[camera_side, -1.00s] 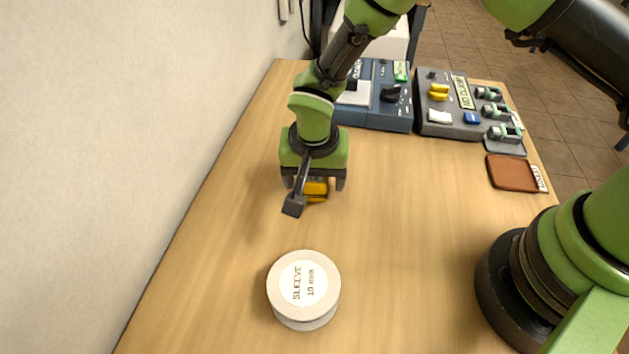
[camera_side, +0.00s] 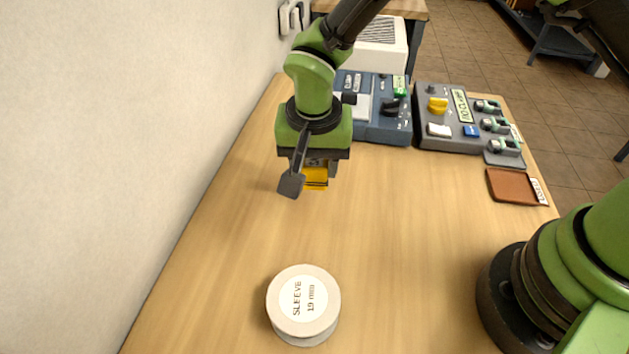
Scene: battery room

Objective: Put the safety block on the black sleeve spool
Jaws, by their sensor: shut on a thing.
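My gripper (camera_side: 313,170) points down over the left-middle of the table and is shut on a yellow block (camera_side: 316,181), the safety block. The block's upper part is hidden between the fingers, and it appears to hang a little above the wood. A round spool (camera_side: 303,304) lies flat nearer the camera, below the gripper in the picture and apart from it. It has an off-white top with a white label reading "SLEEVE 19 mm". Its visible surfaces are pale, and no black spool shows. Nothing lies on its top.
A blue-grey device (camera_side: 388,128) and a dark grey panel with knobs (camera_side: 446,143) stand at the table's back. A brown leather-like pad (camera_side: 512,186) lies by the right edge. A wall borders the left. The wood between block and spool is clear.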

